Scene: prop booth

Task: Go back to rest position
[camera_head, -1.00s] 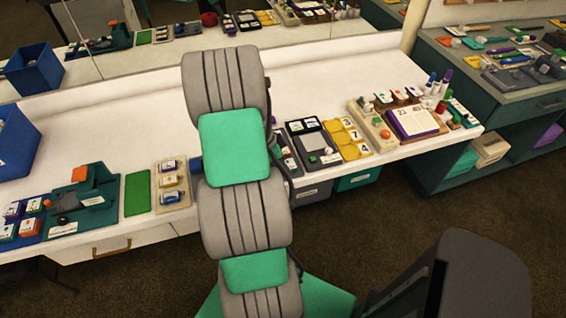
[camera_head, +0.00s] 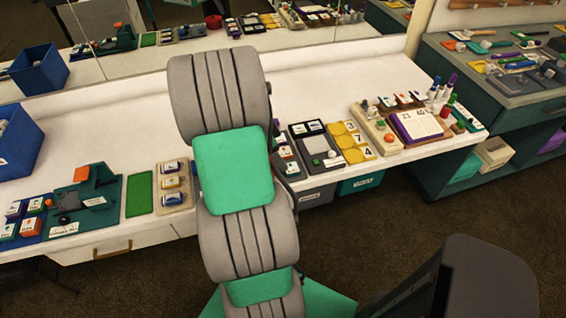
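My arm, with grey ribbed links and green panels, rises through the middle of the view in front of the long white counter (camera_head: 330,88). My gripper does not show; the arm links cover the area behind them, so I cannot see its fingers or whether it holds anything. No object is visibly held. The arm hides a middle strip of the counter and part of the row of things along its front edge.
Left of the arm are a blue bin (camera_head: 18,150), a green mat (camera_head: 139,194) and a beige tray (camera_head: 174,205). Right of it are a yellow card tray (camera_head: 350,140) and a calendar (camera_head: 417,122). A mirror backs the counter. A dark chair-like shape (camera_head: 490,275) stands at lower right.

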